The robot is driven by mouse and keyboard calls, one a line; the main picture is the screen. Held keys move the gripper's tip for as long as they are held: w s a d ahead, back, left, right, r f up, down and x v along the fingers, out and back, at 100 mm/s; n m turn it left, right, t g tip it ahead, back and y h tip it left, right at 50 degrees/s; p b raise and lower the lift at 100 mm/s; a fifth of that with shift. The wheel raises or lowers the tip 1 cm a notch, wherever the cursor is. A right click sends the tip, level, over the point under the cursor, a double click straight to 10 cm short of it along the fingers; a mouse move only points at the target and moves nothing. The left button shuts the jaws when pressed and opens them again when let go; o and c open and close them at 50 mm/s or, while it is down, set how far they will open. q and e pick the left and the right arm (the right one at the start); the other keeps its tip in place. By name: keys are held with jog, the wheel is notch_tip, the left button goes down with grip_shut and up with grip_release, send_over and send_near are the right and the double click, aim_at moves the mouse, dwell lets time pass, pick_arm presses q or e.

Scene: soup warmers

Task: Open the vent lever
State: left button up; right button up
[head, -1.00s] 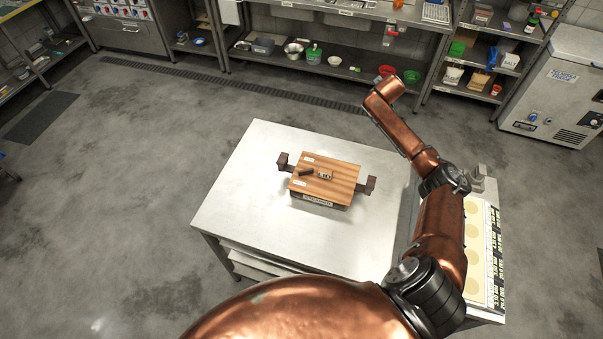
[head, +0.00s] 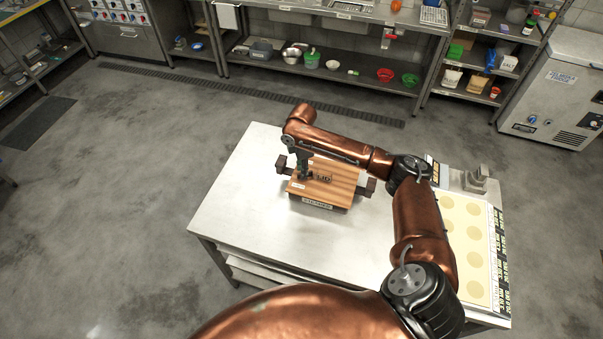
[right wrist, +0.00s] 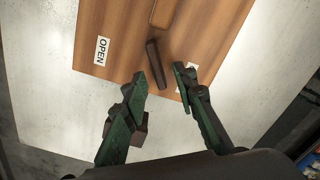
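The dark vent lever (right wrist: 157,62) lies on the wooden lid (right wrist: 120,25) in the right wrist view, near a white label reading OPEN (right wrist: 101,50). A second label is partly hidden behind a finger. My right gripper (right wrist: 160,76) is open, with one finger on each side of the lever's free end and visible gaps to it. In the head view, my right gripper (head: 304,174) is over the left part of the lid (head: 335,189) and hides most of the lever. My left gripper is not in view.
The lid sits on a box with dark side handles (head: 369,187) on a steel table (head: 250,205). A pale panel with round marks (head: 468,240) is on the table's right side. The table is clear left of the box. Shelves stand behind.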

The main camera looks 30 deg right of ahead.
jog(key=shift+f, duration=0.95)
jog(key=shift+c, duration=0.2)
grip_shut()
